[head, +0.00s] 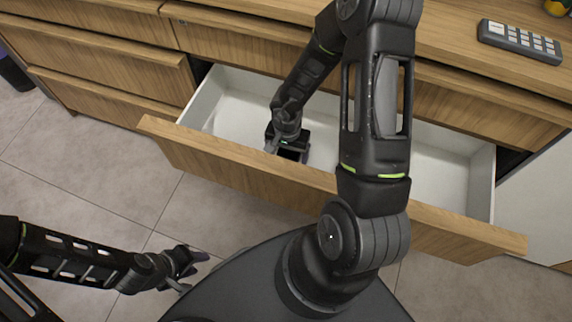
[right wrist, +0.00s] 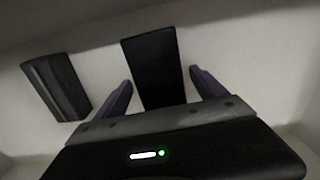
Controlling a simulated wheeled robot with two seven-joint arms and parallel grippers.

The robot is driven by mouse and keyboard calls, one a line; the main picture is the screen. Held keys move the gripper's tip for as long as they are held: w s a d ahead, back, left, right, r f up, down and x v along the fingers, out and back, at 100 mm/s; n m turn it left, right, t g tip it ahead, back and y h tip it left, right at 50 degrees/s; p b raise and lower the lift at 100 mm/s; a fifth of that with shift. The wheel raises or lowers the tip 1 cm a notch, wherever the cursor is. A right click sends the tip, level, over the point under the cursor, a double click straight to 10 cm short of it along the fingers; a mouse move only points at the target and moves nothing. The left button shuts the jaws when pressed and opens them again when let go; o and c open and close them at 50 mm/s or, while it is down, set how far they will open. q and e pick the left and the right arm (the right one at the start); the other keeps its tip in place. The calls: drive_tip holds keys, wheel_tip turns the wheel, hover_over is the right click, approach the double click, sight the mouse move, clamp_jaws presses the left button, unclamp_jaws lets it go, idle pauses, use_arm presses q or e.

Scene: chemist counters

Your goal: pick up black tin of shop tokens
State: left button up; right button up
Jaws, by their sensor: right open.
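The black tin (right wrist: 153,62) looks like a flat black box on the pale drawer floor in the right wrist view. My right gripper (right wrist: 160,80) is open, with one finger on either side of the tin's near part and a visible gap on each side. In the head view my right gripper (head: 288,153) is down inside the open drawer, over a dark shape that is mostly hidden by the hand. My left gripper (head: 186,268) is open and empty, low over the floor at the lower left, far from the tin.
A second dark block (right wrist: 57,86) lies left of the tin in the right wrist view. The open drawer (head: 215,112) has white walls and a wooden front (head: 245,172). A keypad device (head: 519,42) lies on the counter. My right arm hides the drawer's middle.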

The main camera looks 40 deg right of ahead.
drive_tip(key=shift+f, duration=0.85)
drive_tip(key=shift+r, duration=0.1)
clamp_jaws()
idle(0.6)
